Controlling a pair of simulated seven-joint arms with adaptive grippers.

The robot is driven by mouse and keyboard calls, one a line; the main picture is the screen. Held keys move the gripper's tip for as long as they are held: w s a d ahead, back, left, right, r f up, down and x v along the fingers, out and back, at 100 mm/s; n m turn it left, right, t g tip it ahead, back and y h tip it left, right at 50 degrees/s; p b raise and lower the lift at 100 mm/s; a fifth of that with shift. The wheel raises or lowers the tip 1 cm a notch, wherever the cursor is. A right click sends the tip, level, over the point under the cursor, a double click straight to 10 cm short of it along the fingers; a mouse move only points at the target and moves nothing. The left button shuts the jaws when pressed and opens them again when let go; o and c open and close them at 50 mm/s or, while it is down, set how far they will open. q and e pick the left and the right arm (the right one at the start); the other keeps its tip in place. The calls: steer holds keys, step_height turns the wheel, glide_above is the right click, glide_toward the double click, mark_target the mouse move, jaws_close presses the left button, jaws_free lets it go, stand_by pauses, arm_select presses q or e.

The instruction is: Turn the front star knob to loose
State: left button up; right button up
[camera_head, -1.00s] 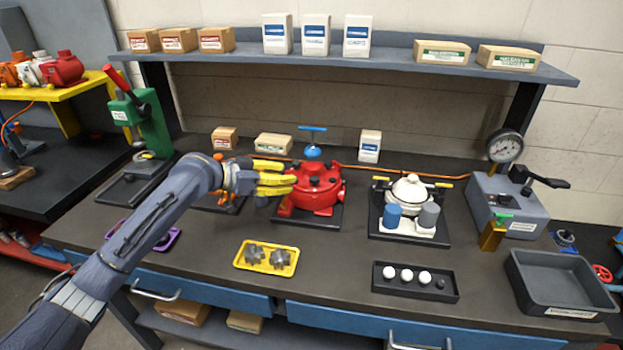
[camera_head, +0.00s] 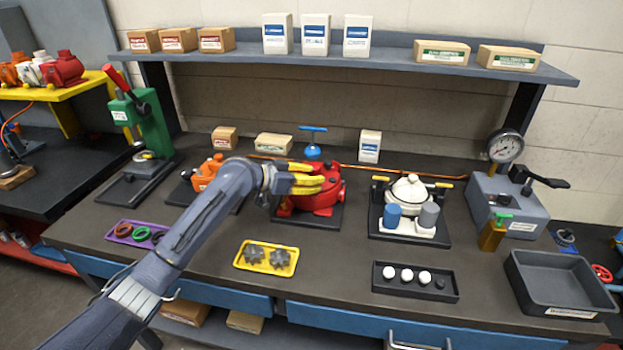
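The red motor housing (camera_head: 330,199) stands on a dark base plate in the middle of the bench. My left gripper (camera_head: 321,181) has yellow fingers and reaches in from the left, over the top and front of the red housing. The fingers lie side by side, pointing right. I cannot tell whether they touch the housing or hold anything. No star knob can be made out clearly on the housing, since the fingers and wrist hide much of its top and front. My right gripper is not in view.
A yellow tray (camera_head: 240,262) with grey star-shaped parts lies in front. A white motor (camera_head: 408,190) stands to the right, with a black tray (camera_head: 450,296) before it. An orange motor (camera_head: 205,172) is partly behind my arm. A blue T-handle (camera_head: 312,151) rises behind the red housing.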

arm_select(q)
steer(key=shift+o, duration=0.3)
jaws_close()
steer(key=shift+n+y, duration=0.3)
steer(key=shift+s+d+n+t+y, duration=0.1)
steer(key=shift+s+n+t+y, duration=0.05)
steer(key=shift+n+t+y, duration=1.1)
steer(key=shift+n+t, duration=0.25)
steer(key=shift+t, duration=0.1)
steer(key=shift+h, duration=0.25)
steer(key=shift+c, duration=0.3)
jaws_free()
